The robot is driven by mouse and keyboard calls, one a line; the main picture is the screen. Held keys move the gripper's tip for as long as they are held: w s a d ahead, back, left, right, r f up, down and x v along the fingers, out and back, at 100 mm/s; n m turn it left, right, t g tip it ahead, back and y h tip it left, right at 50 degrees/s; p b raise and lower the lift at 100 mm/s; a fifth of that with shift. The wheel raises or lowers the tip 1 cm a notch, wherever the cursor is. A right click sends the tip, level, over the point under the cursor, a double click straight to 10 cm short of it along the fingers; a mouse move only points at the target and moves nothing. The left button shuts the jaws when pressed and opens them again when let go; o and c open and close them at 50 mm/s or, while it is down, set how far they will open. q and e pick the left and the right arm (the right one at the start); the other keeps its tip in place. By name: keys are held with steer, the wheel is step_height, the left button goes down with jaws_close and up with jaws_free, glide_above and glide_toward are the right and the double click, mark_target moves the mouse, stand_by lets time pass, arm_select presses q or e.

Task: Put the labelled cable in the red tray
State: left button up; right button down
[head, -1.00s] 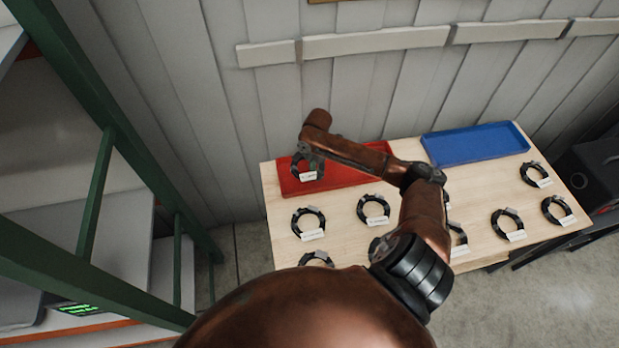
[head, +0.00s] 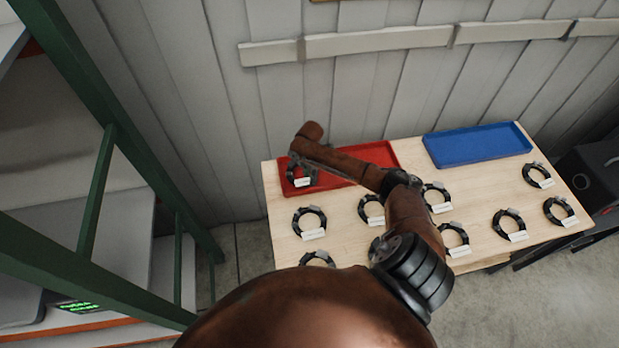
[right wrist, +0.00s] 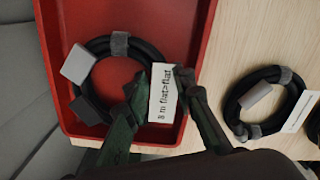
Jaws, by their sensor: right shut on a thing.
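A coiled black cable (head: 294,174) with a white label is over the left end of the red tray (head: 350,168). In the right wrist view the cable (right wrist: 95,52) lies within the outline of the red tray (right wrist: 190,30), and its label (right wrist: 164,95) reads "8 m flat>flat". My right gripper (right wrist: 160,84) is shut on this cable beside the label, with a finger on either side. I cannot tell whether the cable touches the tray floor. My left gripper is not in view.
Several similar labelled cable coils lie on the wooden table (head: 340,228); one coil (right wrist: 262,100) is just right of the tray in the wrist view. A blue tray (head: 477,146) at the back right is empty. A green-framed rack (head: 105,180) stands left, and a panelled wall is behind.

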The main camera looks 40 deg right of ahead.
steer(key=shift+f, duration=0.25)
steer(key=c, duration=1.9)
jaws_free()
step_height(320, 180, up, 13)
steer(key=shift+f, duration=0.2)
